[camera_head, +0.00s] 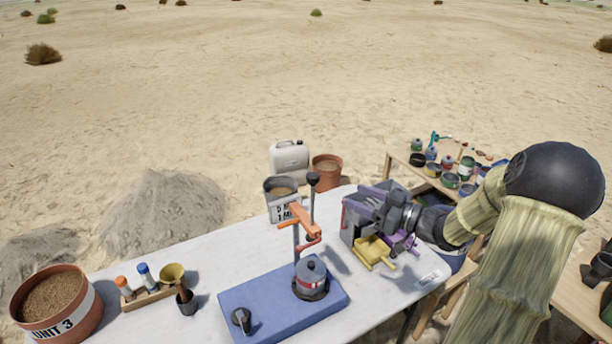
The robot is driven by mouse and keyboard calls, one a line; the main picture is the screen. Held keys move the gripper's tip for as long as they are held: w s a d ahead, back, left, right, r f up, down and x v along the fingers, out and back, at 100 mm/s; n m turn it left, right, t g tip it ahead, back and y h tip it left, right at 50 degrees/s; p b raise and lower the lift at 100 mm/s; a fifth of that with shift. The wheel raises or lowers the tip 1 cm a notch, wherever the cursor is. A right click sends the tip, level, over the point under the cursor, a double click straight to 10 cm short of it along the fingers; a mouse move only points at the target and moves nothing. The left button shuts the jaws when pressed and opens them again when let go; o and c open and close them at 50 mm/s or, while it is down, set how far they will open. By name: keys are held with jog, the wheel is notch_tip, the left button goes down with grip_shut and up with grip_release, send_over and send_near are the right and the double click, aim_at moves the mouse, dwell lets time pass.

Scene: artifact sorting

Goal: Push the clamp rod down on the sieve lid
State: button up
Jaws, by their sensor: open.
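The clamp rod (312,204) stands upright with a black knob on top, above the orange clamp arm (302,215). The clamp arm sits on a grey post rising from a blue base (262,302). The sieve with its grey lid (312,268) stands on a dark round seat on the blue base, below the clamp; the lid has a small knob. I see a gap between the clamp arm and the lid.
A grey box (350,222) with a yellow scoop-like tray (373,251) stands close to my gripper. A grey bucket (282,206) is behind the clamp. A black knob (241,319) is on the blue base. Bottles and a cup stand at left, beside a large soil pot (60,302).

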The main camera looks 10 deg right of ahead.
aim_at(318, 180)
jog(key=p+x, duration=0.5)
jog(key=x, duration=1)
jog(key=shift+w+a, duration=0.1)
jog(key=shift+a, duration=0.05)
jog(key=shift+w+a, duration=0.25)
jog(key=shift+w, duration=0.05)
grip_shut()
jog(key=shift+f, duration=0.15)
